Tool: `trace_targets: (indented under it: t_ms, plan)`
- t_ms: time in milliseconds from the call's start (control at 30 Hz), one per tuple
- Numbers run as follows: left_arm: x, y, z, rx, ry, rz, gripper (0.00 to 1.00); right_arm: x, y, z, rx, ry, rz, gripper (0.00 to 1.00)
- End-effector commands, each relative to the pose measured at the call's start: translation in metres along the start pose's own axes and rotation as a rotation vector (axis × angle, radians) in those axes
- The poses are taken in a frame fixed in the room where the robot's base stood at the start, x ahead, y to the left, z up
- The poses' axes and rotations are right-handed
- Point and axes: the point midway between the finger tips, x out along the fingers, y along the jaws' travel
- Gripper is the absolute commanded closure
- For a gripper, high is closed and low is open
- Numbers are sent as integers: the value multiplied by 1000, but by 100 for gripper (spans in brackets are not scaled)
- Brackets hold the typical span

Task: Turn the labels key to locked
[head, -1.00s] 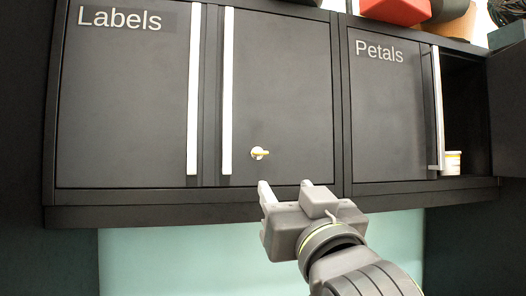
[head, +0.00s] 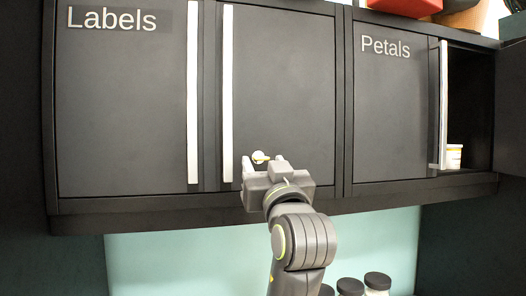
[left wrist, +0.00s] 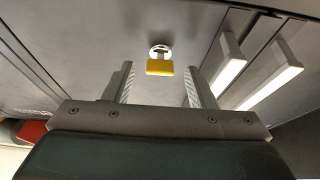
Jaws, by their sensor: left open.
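The labels key (head: 260,157) sits in a round lock on the right door of the labels cabinet (head: 125,110). In the left wrist view the key (left wrist: 159,67) shows a yellow grip, lying crosswise in front of a pale round lock plate. My left gripper (head: 263,163) is open, its fingers pointing up at the door. In the left wrist view the key is between the lines of the two fingers (left wrist: 158,85), just beyond their tips. I cannot tell whether a finger touches it. My right gripper is in neither view.
Two long white handles (head: 228,95) stand upright left of the key. The petals cabinet (head: 395,115) is to the right, its right side open, with a small white tub (head: 454,157) inside. Several dark-lidded jars (head: 377,282) stand below.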

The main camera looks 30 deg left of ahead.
Motion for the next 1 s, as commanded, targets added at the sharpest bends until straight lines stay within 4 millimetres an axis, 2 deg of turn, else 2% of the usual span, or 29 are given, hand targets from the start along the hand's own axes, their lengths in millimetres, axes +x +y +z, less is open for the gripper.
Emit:
trace_targets:
  t_ms: [33,200,533,900,1000]
  plan:
    - [7,0,-2,4,0,-3,49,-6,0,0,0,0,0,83]
    - [16,0,-1,0,0,-1,49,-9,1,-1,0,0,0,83]
    - [17,0,0,-1,0,0,50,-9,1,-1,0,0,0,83]
    - [17,0,0,-1,0,0,99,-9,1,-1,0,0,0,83]
    - [17,0,0,-1,0,0,100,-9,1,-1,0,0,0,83]
